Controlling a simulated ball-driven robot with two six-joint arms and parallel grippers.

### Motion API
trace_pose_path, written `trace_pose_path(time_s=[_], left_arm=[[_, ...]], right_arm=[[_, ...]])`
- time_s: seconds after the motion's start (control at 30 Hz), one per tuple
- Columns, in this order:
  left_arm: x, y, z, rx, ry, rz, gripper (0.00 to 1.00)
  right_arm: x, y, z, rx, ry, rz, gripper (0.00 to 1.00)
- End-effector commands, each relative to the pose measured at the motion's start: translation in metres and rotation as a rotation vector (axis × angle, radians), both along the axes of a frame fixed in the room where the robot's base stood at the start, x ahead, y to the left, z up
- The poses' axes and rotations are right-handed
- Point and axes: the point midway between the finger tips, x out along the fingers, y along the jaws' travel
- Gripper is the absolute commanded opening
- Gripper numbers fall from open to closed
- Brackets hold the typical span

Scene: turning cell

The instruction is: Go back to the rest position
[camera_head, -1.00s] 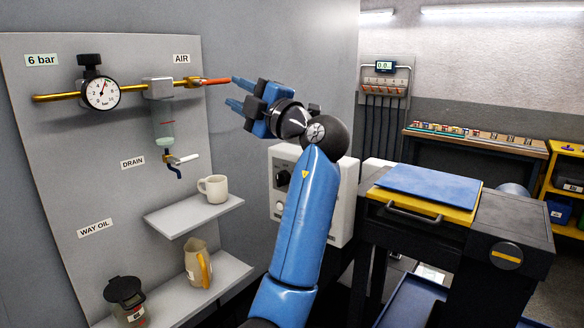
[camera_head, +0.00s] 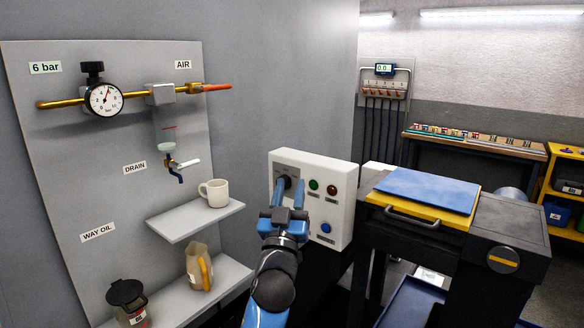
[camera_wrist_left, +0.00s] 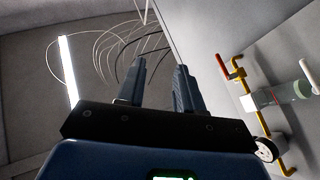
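My left gripper (camera_head: 289,192) is in the lower middle of the head view, its two blue fingers pointing up in front of the white control box (camera_head: 342,196). The fingers stand apart with nothing between them. The left wrist view also shows the two parted fingers (camera_wrist_left: 159,75) with only the background between them. The gripper covers part of the box's face; I cannot tell from the head view whether it touches the box. My right gripper is not in view.
The grey panel at left carries a gauge (camera_head: 104,99), a red-handled air valve (camera_head: 216,87), a filter bowl (camera_head: 164,133) and shelves with a mug (camera_head: 214,192) and a jug (camera_head: 199,267).

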Motion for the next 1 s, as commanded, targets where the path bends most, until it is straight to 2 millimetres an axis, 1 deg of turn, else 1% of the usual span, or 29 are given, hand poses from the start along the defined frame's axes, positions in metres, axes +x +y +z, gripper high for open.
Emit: trace_pose_path(time_s=[0.03, 0.1, 0.2, 0.27, 0.3, 0.37, 0.4, 0.47, 0.5, 0.57, 0.7, 0.87, 1.0], left_arm=[[-0.009, 0.007, -0.025, 0.035, 0.005, -0.006, 0.36], [-0.022, 0.014, -0.053, 0.077, 0.001, -0.015, 0.36], [-0.045, 0.028, -0.090, 0.121, -0.002, -0.022, 0.36], [-0.060, 0.038, -0.111, 0.142, -0.002, -0.023, 0.36], [-0.071, 0.044, -0.124, 0.153, 0.000, -0.022, 0.36], [-0.087, 0.055, -0.143, 0.167, 0.005, -0.019, 0.36], [-0.099, 0.063, -0.155, 0.174, 0.010, -0.018, 0.36], [-0.116, 0.074, -0.171, 0.180, 0.019, -0.012, 0.36], [-0.128, 0.082, -0.181, 0.183, 0.027, -0.008, 0.36], [-0.147, 0.094, -0.196, 0.185, 0.041, 0.001, 0.36], [-0.191, 0.121, -0.226, 0.176, 0.091, 0.024, 0.36], [-0.244, 0.151, -0.254, 0.149, 0.174, 0.054, 0.36], [-0.289, 0.174, -0.278, 0.111, 0.278, 0.079, 0.36]], right_arm=[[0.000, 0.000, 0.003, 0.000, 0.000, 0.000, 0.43], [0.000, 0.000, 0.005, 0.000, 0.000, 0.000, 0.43], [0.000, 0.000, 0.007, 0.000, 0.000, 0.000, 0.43], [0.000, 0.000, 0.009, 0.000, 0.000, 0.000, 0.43], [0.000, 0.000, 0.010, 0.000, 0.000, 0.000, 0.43], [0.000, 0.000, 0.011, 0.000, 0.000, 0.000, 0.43], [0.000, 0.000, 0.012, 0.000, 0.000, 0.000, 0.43], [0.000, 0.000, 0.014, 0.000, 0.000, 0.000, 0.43], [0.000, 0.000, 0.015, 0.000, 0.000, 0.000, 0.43], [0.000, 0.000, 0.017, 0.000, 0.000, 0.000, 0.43], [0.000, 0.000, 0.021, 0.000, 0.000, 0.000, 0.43], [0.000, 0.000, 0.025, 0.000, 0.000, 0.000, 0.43], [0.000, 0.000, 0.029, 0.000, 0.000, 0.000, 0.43]])
